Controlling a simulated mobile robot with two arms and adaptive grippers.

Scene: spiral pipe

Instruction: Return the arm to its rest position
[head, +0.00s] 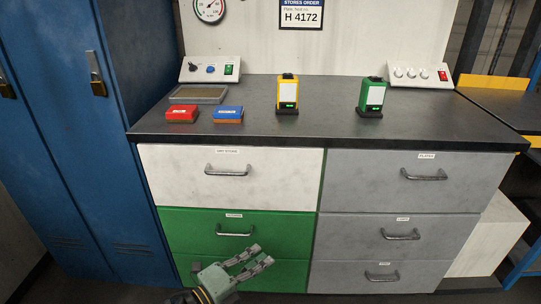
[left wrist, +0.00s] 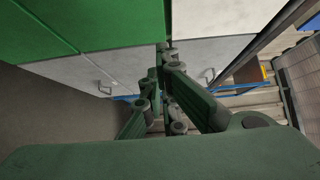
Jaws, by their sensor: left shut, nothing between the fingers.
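My left gripper (head: 263,254) is in front of the green lower drawers (head: 185,238) at the bottom of the head view, its fingers pointing up and right. It holds nothing. In the left wrist view its fingers (left wrist: 163,62) come together with nothing between them, and drawer fronts show behind them. I cannot tell whether the gripper touches the cabinet. My right gripper is in neither view.
A dark worktop (head: 330,122) bears a red box (head: 182,114), a blue box (head: 228,114), a shallow tray (head: 198,100), a yellow device (head: 288,93) and a green device (head: 371,96). Blue lockers (head: 130,190) stand at the left. All drawers look closed, and their handles stick out.

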